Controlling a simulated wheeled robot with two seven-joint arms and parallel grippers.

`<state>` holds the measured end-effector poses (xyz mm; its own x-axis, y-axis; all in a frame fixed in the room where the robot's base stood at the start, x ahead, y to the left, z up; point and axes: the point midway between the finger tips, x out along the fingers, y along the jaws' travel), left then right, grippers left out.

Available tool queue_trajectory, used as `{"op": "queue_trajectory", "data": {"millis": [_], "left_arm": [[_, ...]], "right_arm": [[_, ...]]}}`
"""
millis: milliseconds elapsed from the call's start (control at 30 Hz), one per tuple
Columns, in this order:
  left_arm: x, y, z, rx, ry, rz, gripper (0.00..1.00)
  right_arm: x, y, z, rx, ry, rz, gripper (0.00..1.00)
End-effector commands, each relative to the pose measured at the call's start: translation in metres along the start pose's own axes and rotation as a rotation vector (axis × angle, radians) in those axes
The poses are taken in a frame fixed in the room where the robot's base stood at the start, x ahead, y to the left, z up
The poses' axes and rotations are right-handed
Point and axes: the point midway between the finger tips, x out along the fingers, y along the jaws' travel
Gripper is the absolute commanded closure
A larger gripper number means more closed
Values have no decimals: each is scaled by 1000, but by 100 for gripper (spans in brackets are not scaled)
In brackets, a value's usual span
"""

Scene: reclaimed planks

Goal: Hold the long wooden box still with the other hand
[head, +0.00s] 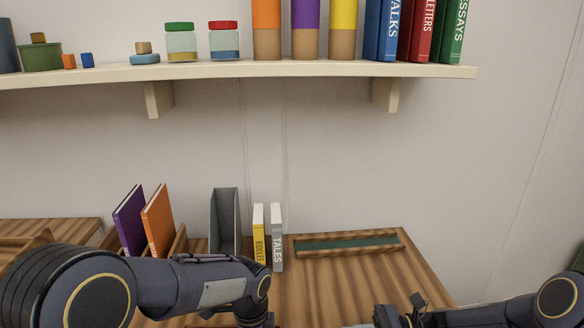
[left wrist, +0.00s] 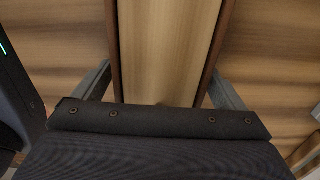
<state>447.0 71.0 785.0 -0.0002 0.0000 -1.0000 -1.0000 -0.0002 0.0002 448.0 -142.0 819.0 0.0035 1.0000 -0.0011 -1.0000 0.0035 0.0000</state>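The long wooden box (left wrist: 165,50) fills the middle of the left wrist view, with a pale wood face between two narrow dark brown edges. My left gripper (left wrist: 160,70) has one grey finger on each side of it, the tips right against the outer edges. I cannot tell whether they press on it. In the head view my left arm reaches over the desk and its fingers are out of frame below; the box is not clearly visible there. My right gripper (head: 405,312) shows partly at the bottom edge, right of centre; its fingers are unclear.
A shallow wooden tray with a green inside (head: 348,243) lies at the back of the desk (head: 340,280). A yellow book (head: 258,235), a grey book (head: 276,238), a grey holder (head: 224,220) and a rack with purple and orange books (head: 158,222) stand left. A loaded shelf (head: 300,69) hangs above.

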Motion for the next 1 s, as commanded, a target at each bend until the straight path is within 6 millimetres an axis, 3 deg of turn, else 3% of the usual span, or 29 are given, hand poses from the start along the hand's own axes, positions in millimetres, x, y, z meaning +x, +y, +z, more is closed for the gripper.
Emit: {"op": "queue_trajectory", "data": {"millis": [333,800,1000], "left_arm": [[-5,0,0,0,0,0,0],[-70,0,0,-1,0,0,0],[-70,0,0,0,0,0,0]], "right_arm": [[0,0,4,0,0,0,100],[0,0,60,0,0,0,100],[0,0,59,0,0,0,100]]}}
